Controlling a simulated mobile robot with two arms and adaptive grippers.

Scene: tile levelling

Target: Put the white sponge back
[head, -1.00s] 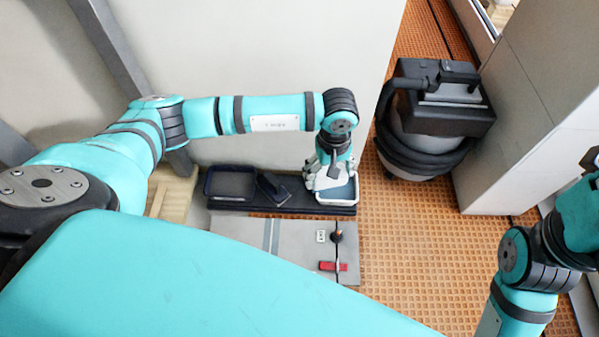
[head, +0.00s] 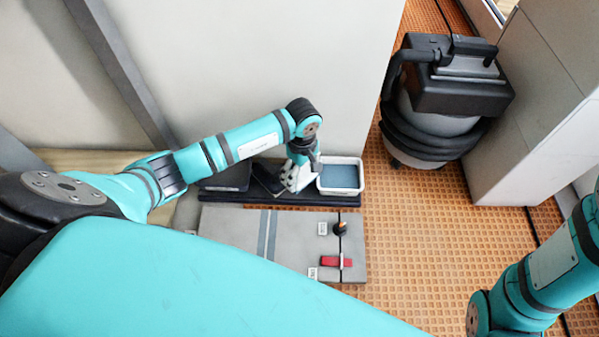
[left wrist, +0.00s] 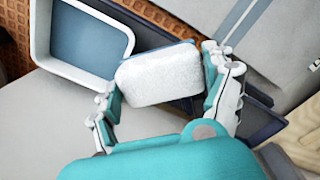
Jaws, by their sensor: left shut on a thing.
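The white sponge (left wrist: 158,76), with a thin blue layer along one edge, is between the fingers of my left gripper (left wrist: 165,88) in the left wrist view. In the head view my left gripper (head: 293,184) points down just left of the white-rimmed tub (head: 361,184); the sponge cannot be made out clearly there. The tub has a flat blue-grey inside and also shows at upper left in the wrist view (left wrist: 42,38), close to the sponge. My right gripper is out of view; only its arm shows at lower right.
A dark tray (head: 226,180) and a dark tool (head: 267,180) sit left of the gripper. A grey slab (head: 235,235) with a red-handled item (head: 338,262) lies in front. A vacuum cleaner (head: 440,100) stands at right by a pale block. Patterned floor between is clear.

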